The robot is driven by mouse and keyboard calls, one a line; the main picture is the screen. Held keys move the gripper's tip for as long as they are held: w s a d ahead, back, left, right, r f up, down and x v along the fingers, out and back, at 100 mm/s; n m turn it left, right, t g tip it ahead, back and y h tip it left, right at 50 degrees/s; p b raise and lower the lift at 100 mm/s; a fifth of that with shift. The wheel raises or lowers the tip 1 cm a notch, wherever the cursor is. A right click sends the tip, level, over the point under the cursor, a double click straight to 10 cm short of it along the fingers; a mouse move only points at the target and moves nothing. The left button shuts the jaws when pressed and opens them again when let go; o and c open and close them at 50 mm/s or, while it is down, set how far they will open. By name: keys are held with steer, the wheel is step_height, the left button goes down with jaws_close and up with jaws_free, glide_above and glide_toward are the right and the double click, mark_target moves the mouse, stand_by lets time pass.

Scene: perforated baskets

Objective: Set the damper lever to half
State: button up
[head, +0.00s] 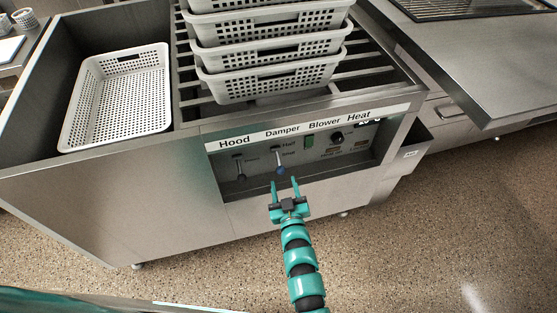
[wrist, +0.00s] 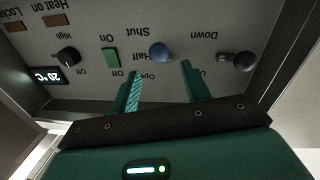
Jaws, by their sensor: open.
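The damper lever (head: 281,169) has a blue knob and sits under the Damper label on the control panel. It points downward, with its knob below the Half and Shut marks in the head view. In the wrist view, which shows the panel upside down, the blue knob (wrist: 161,52) lies between the Shut and Half words. My gripper (head: 283,182) is open just in front of and below the knob. In the wrist view its two teal fingers (wrist: 160,70) point toward the knob, one to each side. I cannot tell whether they touch it.
The dark-knobbed hood lever (head: 240,176) is left of the damper. A green blower switch (head: 309,141) and a black heat dial (head: 337,137) are to the right. The panel is recessed under a counter edge. White baskets (head: 270,80) are stacked above; another basket (head: 118,98) lies left.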

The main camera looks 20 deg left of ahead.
mark_target(280, 168)
steer(key=x, duration=1)
steer(key=shift+w+a+b, duration=0.1)
steer(key=shift+b, duration=0.3)
steer(key=shift+c, duration=0.2)
jaws_close()
